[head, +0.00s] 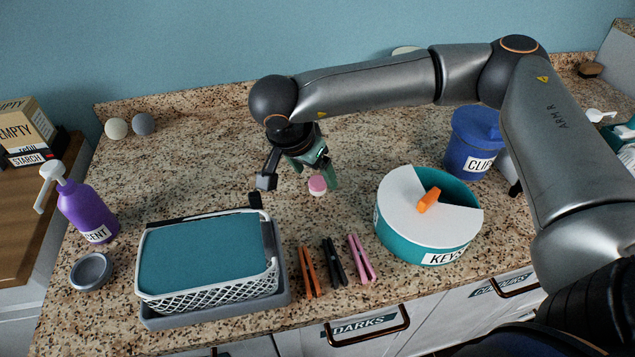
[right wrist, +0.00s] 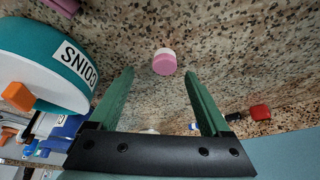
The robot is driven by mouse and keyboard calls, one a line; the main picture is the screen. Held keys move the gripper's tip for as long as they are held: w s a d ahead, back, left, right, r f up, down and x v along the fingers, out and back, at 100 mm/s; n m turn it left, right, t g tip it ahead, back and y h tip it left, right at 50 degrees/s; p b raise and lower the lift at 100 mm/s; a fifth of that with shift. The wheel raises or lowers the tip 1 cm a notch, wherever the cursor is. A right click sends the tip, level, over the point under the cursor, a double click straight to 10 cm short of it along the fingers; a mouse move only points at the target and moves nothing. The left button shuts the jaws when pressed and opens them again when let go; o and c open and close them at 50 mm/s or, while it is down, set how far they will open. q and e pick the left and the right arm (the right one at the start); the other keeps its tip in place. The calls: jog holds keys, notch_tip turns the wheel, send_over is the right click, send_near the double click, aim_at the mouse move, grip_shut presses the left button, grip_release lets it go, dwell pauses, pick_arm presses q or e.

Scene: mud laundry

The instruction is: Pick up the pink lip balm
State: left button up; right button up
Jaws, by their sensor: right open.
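The pink lip balm (head: 317,185) is a small short cylinder with a pink top and a pale lower part. It rests on the speckled counter, left of the teal round container. In the right wrist view the lip balm (right wrist: 165,64) shows just beyond the fingertips, between their lines. My right gripper (head: 316,173) is open and empty, pointing down close to the lip balm. Its two green fingers (right wrist: 159,74) are spread on either side, with no contact visible. My left gripper is not in view.
The teal container (head: 425,245) with a white lid stands right of the lip balm. Several clothespins (head: 333,262) and a white basket (head: 205,292) lie nearer the front. A blue canister (head: 473,145) stands behind right.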

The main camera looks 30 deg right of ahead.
aim_at(316, 183)
jog(key=x, duration=0.5)
jog(key=shift+w+a+p, duration=0.2)
jog(key=shift+w+p, duration=0.1)
jog(key=shift+p, duration=0.1)
jog(key=shift+c, duration=0.3)
grip_shut()
